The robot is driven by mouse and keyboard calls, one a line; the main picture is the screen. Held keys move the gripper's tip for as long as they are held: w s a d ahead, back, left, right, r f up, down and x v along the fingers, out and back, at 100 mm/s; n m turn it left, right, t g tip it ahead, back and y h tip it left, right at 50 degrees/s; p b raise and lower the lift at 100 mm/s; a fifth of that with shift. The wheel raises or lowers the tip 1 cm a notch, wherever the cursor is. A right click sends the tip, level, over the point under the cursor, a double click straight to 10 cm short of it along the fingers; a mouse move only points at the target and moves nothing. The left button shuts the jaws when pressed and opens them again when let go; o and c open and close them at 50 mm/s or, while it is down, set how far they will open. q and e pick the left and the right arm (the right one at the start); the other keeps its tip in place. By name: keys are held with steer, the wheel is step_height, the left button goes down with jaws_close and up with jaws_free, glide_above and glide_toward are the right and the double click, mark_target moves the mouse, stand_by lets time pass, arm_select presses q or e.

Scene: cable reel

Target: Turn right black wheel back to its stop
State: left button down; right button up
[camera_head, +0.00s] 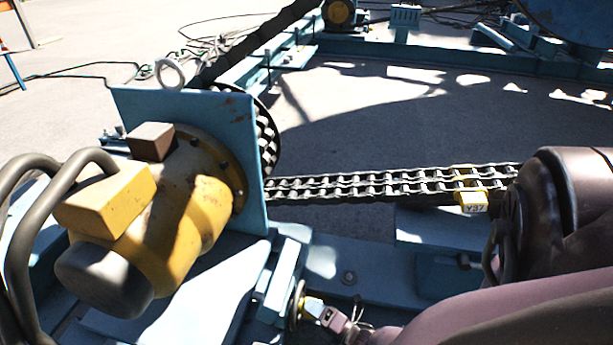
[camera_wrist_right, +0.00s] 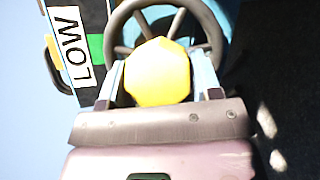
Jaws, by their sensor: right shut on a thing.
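The black wheel (camera_wrist_right: 205,22) is a dark spoked ring with a yellow knob (camera_wrist_right: 157,72) in the right wrist view. My right gripper (camera_wrist_right: 158,78) has its two fingers on either side of the yellow knob and is shut on it. In the head view the wheel (camera_head: 297,304) shows small and nearly edge-on at the bottom, beside the blue frame. There the knob (camera_head: 313,307) sits at the tip of my right gripper (camera_head: 322,312). A label reading "LOW" (camera_wrist_right: 73,48) with a green patch lies left of the wheel. My left gripper is not in view.
A yellow motor (camera_head: 185,235) on an upright blue plate (camera_head: 240,130) stands left of the wheel. A chain (camera_head: 380,184) runs right from it, with a yellow tag (camera_head: 472,201) on it. Thick hoses (camera_head: 22,240) curve at the far left. Blue beams surround the wheel.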

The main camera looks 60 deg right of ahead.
steer(key=n+t, duration=0.1)
steer(key=n, duration=0.1)
steer(key=n+y, duration=0.1)
steer(key=n, duration=0.2)
steer(key=shift+d+f+t, duration=0.1)
steer(key=shift+f+t, duration=0.05)
steer(key=shift+t, duration=0.25)
steer(key=shift+n, duration=0.7)
steer(key=o, duration=1.3)
steer(key=shift+s, duration=0.1)
